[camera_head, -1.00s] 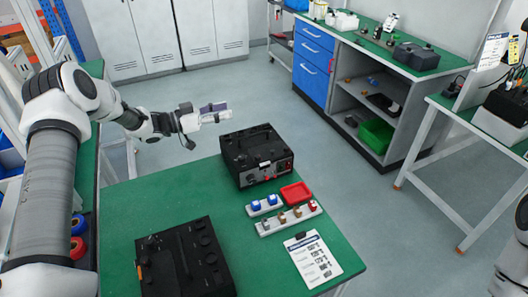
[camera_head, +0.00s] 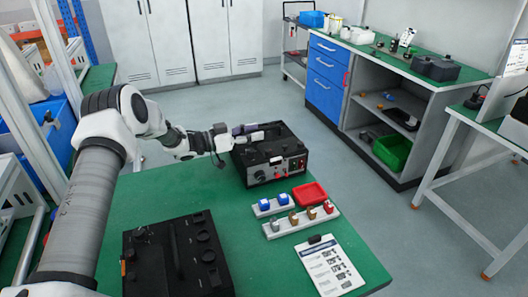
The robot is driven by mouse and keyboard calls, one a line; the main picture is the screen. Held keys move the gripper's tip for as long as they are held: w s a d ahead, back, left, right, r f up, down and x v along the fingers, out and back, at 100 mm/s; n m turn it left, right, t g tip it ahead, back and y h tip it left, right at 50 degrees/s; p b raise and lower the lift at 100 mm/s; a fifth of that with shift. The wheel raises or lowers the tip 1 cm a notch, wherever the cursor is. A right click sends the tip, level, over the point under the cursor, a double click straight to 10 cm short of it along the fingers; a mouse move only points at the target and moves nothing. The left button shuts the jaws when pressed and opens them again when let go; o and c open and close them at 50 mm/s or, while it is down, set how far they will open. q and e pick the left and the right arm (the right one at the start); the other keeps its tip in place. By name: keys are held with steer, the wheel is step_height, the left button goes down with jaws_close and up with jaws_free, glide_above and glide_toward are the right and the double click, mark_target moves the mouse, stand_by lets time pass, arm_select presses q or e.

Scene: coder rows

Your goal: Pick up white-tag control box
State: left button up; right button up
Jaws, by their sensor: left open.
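A black control box (camera_head: 262,171) with a small white tag stands at the far end of the green table (camera_head: 345,228). A second black control box (camera_head: 168,262), with an orange tag, is at the near left of the table. My left gripper (camera_head: 262,131) reaches in from the left and is open at the far left top of the white-tag box. I cannot tell whether its fingers touch the box. My right gripper is not in view.
A red tray (camera_head: 309,193), blocks with blue pieces (camera_head: 264,204), a strip of coloured pieces (camera_head: 300,221) and a printed sheet (camera_head: 331,265) lie right of the boxes. A grey workbench with blue drawers (camera_head: 326,75) stands behind, across open floor.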

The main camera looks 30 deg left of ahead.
arm_select(q)
steer(key=shift+x, duration=1.15)
jaws_close()
steer(key=shift+r, duration=0.25)
steer(key=shift+w, duration=0.1)
